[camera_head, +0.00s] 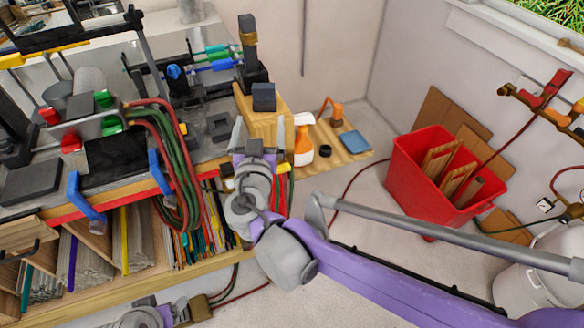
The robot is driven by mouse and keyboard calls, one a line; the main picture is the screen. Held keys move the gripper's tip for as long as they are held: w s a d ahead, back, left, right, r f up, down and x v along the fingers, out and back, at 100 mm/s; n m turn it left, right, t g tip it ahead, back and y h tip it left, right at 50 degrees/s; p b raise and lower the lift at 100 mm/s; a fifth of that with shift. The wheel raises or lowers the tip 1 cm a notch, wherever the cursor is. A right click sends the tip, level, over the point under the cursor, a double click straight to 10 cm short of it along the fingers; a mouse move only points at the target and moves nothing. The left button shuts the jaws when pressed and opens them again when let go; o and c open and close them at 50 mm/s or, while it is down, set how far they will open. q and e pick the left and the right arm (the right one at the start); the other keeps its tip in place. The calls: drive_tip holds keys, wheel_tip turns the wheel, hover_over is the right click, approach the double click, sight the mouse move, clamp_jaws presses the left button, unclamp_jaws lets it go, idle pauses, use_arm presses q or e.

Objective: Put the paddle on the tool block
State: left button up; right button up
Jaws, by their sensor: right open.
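The tool block (268,123) is a pale wooden block at the right end of the workbench. A small dark blue-grey square piece (263,97) shows at its top; I cannot tell whether it is the paddle. No other paddle can be made out for certain. My right gripper (261,126) is open in front of the block, with one finger on each side of its front as seen from here. I cannot tell whether it touches the block, and its wrist hides the block's lower part.
An orange-and-white spray bottle (303,148) and a blue pad (355,141) are on a wooden surface right of the block. A red bin (440,165) stands on the floor. Hoses (175,165) hang over the bench front, above shelves of coloured rods (200,235).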

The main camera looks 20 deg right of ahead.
drive_tip(key=s+d+f+g, duration=0.7)
drive_tip(key=s+d+f, duration=0.3)
drive_tip(key=f, duration=0.1)
drive_tip(key=s+a+f+n+g+y, duration=0.2)
drive_tip(key=s+f+y, duration=0.1)
drive_tip(key=s+f, duration=0.2)
drive_tip(key=s+a+f+n+g+y, duration=0.2)
drive_tip(key=s+f, duration=0.3)
drive_tip(key=s, duration=0.3)
drive_tip(key=shift+s+a+y, duration=0.2)
drive_tip(key=shift+a+y, duration=0.1)
drive_tip(key=shift+y, duration=0.4)
drive_tip(key=shift+f, duration=0.1)
drive_tip(key=shift+c, duration=0.2)
